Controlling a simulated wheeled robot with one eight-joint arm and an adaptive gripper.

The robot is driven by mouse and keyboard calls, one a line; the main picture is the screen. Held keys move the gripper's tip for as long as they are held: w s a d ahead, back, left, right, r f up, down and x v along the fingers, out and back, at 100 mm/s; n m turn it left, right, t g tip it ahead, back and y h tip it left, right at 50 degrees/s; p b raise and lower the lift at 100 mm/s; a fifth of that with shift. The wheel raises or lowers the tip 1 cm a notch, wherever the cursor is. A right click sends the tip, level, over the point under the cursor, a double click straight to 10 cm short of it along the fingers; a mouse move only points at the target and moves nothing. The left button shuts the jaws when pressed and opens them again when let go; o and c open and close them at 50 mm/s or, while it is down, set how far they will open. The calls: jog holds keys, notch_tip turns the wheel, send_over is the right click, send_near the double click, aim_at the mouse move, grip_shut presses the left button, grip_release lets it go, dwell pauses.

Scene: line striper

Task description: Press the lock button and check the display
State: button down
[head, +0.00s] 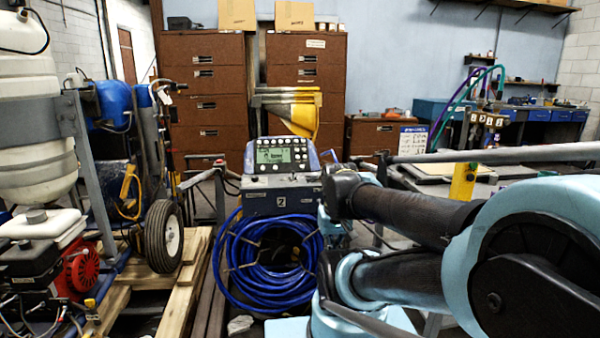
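The line striper's control panel (281,155) stands upright near the middle of the head view, in a blue-edged dark housing. I cannot tell which one is the lock button. My arm reaches in from the right, and its dark links end just right of and below the panel. No gripper fingers can be made out, and nothing of mine visibly covers the display.
A coiled blue hose (265,258) hangs below the panel. At left are a wooden pallet (172,292), a black wheel (163,236), a red engine (82,272) and a white tank (36,130). Brown drawer cabinets (206,103) stand behind. A grey bar (500,154) crosses at right.

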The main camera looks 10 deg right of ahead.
aim_at(302, 167)
jog(key=w+a+r+m+t+y, duration=0.2)
jog(key=w+a+r, duration=0.15)
jog(key=w, duration=0.55)
jog(key=w+a+r+m+t+y, duration=0.15)
jog(key=w+r, duration=0.25)
jog(key=w, duration=0.4)
jog(key=w+a+r+m+t+y, duration=0.2)
jog(key=w+a+r+m+y, duration=0.15)
jog(key=w, duration=0.55)
jog(key=w+d+r+m+t, duration=0.1)
jog(key=w+d+m+t, duration=0.2)
jog(key=w, duration=0.9)
jog(key=w+d+r+m+t, duration=0.2)
jog(key=w+d+m+t, duration=0.2)
jog(key=w, duration=0.9)
jog(key=shift+d+m+y, duration=0.4)
jog(key=shift+d+m, duration=0.25)
jog(key=shift+m, duration=0.25)
jog(key=shift+f, duration=0.1)
jog(key=shift+w+f, duration=3.05)
jog(key=shift+w, duration=0.05)
